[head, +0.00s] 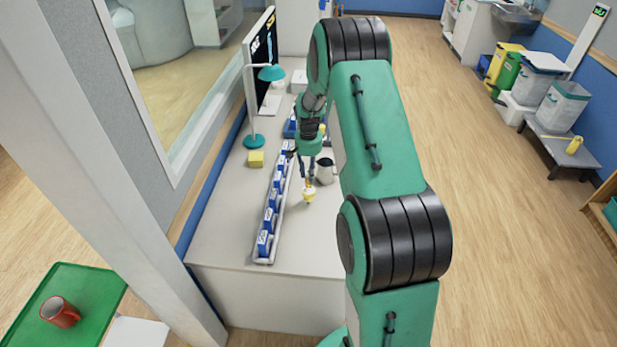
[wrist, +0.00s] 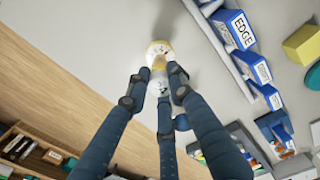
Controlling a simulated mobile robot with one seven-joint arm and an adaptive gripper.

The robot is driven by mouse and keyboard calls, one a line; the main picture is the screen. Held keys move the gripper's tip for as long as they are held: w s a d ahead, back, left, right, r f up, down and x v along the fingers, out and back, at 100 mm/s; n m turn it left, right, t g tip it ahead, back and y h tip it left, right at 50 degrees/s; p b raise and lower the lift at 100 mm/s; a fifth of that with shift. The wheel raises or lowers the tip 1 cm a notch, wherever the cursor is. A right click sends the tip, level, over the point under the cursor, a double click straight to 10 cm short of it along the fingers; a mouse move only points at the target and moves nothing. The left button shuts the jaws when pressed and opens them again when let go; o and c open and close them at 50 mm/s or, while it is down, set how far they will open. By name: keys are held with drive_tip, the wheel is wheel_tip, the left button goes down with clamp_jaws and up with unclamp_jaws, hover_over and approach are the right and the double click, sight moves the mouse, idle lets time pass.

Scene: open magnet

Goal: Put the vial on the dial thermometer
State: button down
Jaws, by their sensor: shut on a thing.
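My gripper (wrist: 158,88) is shut on a small pale thing with dark marks, which I take to be the vial (wrist: 160,86); the fingers hide much of it. Right beyond the fingertips is a round white and yellow thing, apparently the dial thermometer (wrist: 157,47), on the pale counter. In the head view my gripper (head: 308,180) points down over the counter, with the yellow and white thing (head: 309,195) just below its tips. The vial overlaps the thermometer in the wrist view; I cannot tell whether they touch.
A rack of blue labelled boxes (head: 269,220) runs left of my gripper on the counter (head: 225,235). A grey jug (head: 325,170) stands close on the right. A yellow block (head: 256,159) and a teal lamp (head: 271,73) are further left. The counter's front is clear.

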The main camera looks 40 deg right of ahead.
drive_tip(key=shift+f, duration=1.05)
drive_tip(key=shift+f, duration=0.1)
drive_tip(key=c, duration=1.5)
unclamp_jaws()
wheel_tip(320, 180, up, 12)
drive_tip(key=shift+r+p, duration=0.1)
drive_tip(key=shift+p, duration=0.45)
